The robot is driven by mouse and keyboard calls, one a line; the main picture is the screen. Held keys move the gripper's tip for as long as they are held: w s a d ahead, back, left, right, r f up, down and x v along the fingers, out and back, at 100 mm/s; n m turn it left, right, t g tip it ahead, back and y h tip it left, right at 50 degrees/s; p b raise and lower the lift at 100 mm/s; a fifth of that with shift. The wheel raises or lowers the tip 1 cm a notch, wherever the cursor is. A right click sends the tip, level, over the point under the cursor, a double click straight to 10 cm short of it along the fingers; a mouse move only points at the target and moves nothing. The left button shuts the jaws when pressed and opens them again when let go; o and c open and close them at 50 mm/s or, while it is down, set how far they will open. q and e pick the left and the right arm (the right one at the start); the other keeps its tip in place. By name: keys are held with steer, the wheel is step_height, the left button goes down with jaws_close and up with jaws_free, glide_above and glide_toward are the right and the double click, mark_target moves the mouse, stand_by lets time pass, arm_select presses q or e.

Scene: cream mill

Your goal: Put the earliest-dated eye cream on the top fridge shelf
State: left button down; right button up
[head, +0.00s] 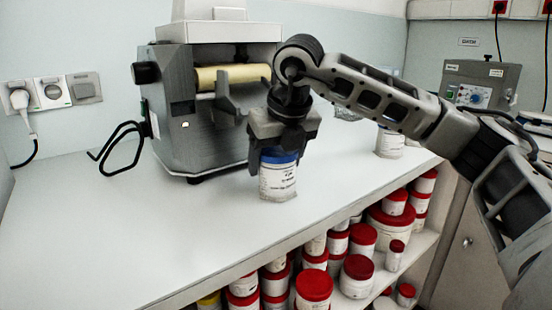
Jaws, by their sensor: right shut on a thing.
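My right gripper (281,142) comes in from the right and points down. It is shut on a jar (278,180) with a blue lid and a white printed label. The jar is upright over the white worktop, in front of the mill; I cannot tell whether its base touches the surface. The label print is too small to read a date. Another white labelled jar (389,143) stands on the worktop to the right, its top hidden behind my arm. No fridge or fridge shelf shows clearly. My left gripper is not in view.
A grey mill with a yellowish roller (232,76) stands at the back, close behind the gripper. Several red-lidded jars (314,287) fill shelves below the worktop's front edge. A grey control box (477,84) stands at right. The worktop (110,235) is clear at left.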

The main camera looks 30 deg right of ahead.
steer(key=shift+f, duration=0.15)
steer(key=o, duration=1.1)
